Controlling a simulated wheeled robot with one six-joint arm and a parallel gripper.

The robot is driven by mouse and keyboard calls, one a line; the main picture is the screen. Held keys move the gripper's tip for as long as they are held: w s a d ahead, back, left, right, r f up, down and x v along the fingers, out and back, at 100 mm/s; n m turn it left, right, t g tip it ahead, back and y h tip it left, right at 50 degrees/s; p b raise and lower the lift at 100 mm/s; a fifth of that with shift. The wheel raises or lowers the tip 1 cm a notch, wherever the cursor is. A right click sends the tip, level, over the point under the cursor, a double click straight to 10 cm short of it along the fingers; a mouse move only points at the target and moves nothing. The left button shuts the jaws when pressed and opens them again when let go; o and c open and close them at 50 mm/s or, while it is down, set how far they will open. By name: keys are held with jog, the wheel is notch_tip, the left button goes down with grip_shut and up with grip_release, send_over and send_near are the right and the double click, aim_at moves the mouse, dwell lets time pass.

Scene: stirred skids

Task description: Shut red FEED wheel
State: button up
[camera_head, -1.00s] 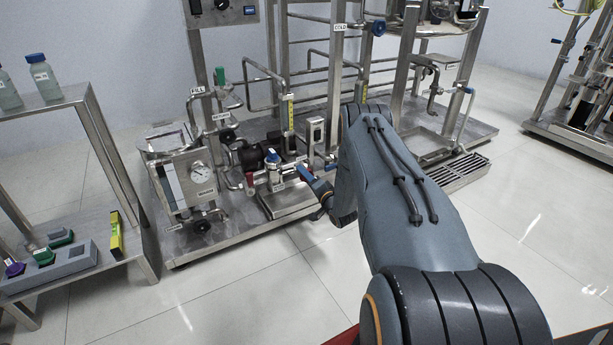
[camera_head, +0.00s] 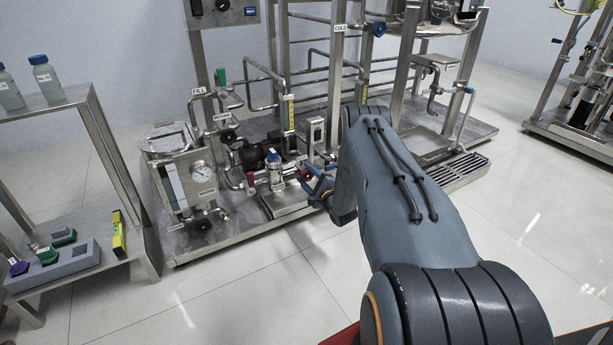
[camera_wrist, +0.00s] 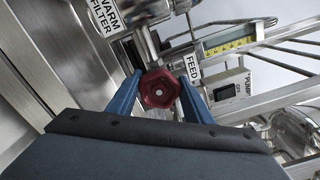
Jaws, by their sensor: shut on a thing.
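The red FEED wheel (camera_wrist: 160,88), a small lobed handwheel with a pale centre, faces me in the wrist view. The white FEED label (camera_wrist: 193,68) is just beyond it on the right. My gripper (camera_wrist: 158,92) has its two blue fingers on either side of the wheel, shut on it. In the head view my gripper (camera_head: 313,180) is low at the front of the skid, with the red wheel (camera_head: 306,175) partly hidden between its fingers. I cannot tell how far the wheel is turned.
A blue-topped valve (camera_head: 273,160) and a dark red handle (camera_head: 250,180) are left of my gripper. A WARM FILTER label (camera_wrist: 105,14) and PUMP switch box (camera_wrist: 231,91) are close by. The floor in front is clear.

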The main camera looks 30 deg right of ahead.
jog(key=m, duration=0.4)
jog(key=shift+m, duration=0.3)
jog(key=shift+c, duration=0.2)
jog(key=shift+o, duration=0.2)
jog(key=o, duration=1)
jog(key=shift+s, duration=0.1)
jog(key=s+p, duration=0.1)
jog(key=s, duration=0.3)
jog(key=s+p, duration=0.2)
jog(key=s, duration=0.1)
jog(key=shift+s+d, duration=0.2)
jog(key=shift+s, duration=0.15)
